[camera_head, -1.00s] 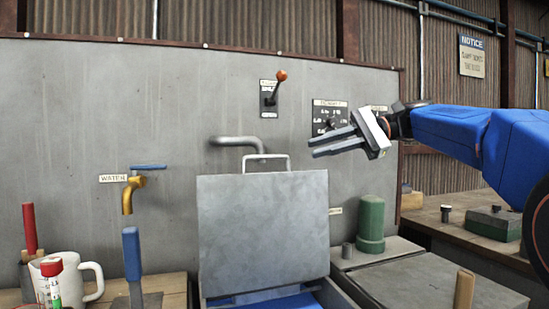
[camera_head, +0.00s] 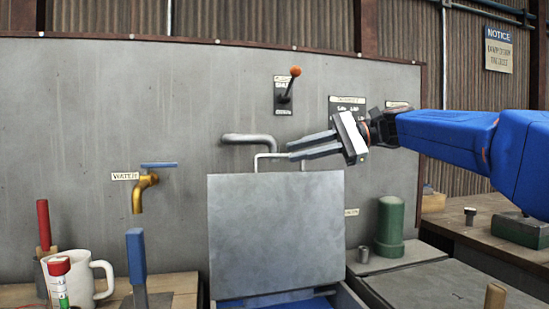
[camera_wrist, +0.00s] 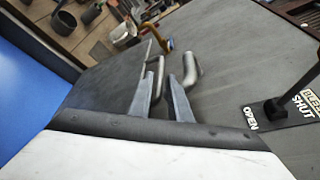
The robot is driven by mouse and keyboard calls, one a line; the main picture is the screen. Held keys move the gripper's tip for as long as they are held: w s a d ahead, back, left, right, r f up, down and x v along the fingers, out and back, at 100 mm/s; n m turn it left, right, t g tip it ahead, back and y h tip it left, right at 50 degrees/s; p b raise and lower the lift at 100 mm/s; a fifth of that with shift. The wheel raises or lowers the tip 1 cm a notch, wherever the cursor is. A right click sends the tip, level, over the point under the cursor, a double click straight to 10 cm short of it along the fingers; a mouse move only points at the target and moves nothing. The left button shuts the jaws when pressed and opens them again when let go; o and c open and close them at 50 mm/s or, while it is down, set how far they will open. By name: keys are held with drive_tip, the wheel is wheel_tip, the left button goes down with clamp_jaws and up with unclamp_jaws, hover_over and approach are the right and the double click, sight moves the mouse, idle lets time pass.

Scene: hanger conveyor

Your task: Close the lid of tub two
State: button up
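The open tub's grey square lid (camera_head: 275,235) stands upright at the middle of the head view, above a blue interior (camera_head: 290,299). Its metal loop handle (camera_head: 256,163) rises from the lid's top edge. My gripper (camera_head: 291,151) reaches in from the right, fingers pointing left at the handle and overlapping its right part. In the wrist view the two fingers are apart (camera_wrist: 161,74), with the handle bar seen between or just beyond the tips. The lid (camera_wrist: 105,85) also shows there. I cannot tell whether the fingers touch the handle. No tub number is readable.
A bent pipe (camera_head: 245,139) sticks out of the wall panel just behind the handle. A lever with an orange knob (camera_head: 290,85) is above. A closed lid (camera_head: 445,285) and a green cylinder (camera_head: 389,228) stand right; a brass tap (camera_head: 143,190) and white mug (camera_head: 95,277) left.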

sight(281, 155)
drive_tip(key=shift+x, duration=3.35)
clamp_jaws()
